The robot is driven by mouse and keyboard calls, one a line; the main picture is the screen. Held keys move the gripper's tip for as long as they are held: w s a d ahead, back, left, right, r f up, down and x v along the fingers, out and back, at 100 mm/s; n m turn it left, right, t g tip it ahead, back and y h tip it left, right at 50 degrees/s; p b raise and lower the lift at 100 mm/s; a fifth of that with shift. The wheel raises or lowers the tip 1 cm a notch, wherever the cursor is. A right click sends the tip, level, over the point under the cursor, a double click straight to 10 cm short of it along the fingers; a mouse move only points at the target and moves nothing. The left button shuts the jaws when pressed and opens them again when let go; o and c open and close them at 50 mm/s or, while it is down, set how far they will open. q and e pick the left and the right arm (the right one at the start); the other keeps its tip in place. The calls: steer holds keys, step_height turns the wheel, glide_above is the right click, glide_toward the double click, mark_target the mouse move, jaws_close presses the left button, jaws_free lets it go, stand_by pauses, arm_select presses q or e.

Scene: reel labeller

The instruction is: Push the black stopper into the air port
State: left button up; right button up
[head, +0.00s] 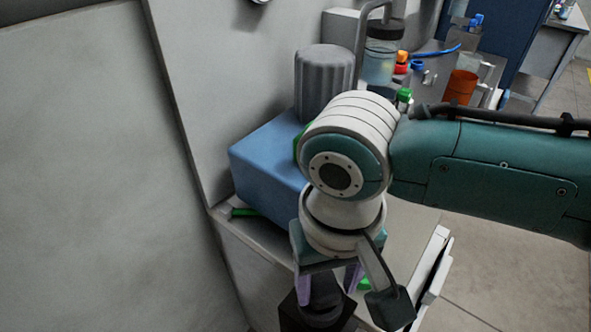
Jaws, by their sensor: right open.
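My right arm comes in from the right and its wrist points down. My right gripper (328,284) is low in the picture, its purple fingers apart. A black part (318,314) with a rounded top and a wider, angular base stands below and partly between the fingers. I cannot tell whether it is the black stopper, nor whether the fingers touch it. No air port can be made out; my wrist and arm hide part of the bench. My left gripper is not in view.
A blue box (265,165) stands on the bench behind my wrist, with a grey ribbed cylinder (324,82) on it. Behind are a clear jar with a dark lid (382,55) and an orange-red cup (461,86). A grey wall panel (90,170) closes off the left. Open floor lies at the lower right.

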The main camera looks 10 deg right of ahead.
steer(key=shift+s+a, duration=0.1)
steer(key=shift+a, duration=0.2)
steer(key=shift+a+r, duration=0.15)
steer(key=shift+r, duration=0.25)
steer(key=r, duration=0.3)
steer(key=r+p, duration=0.1)
steer(key=r, duration=0.4)
steer(key=shift+d+r+p, duration=0.3)
steer(key=shift+d, duration=0.05)
steer(key=shift+r, duration=0.3)
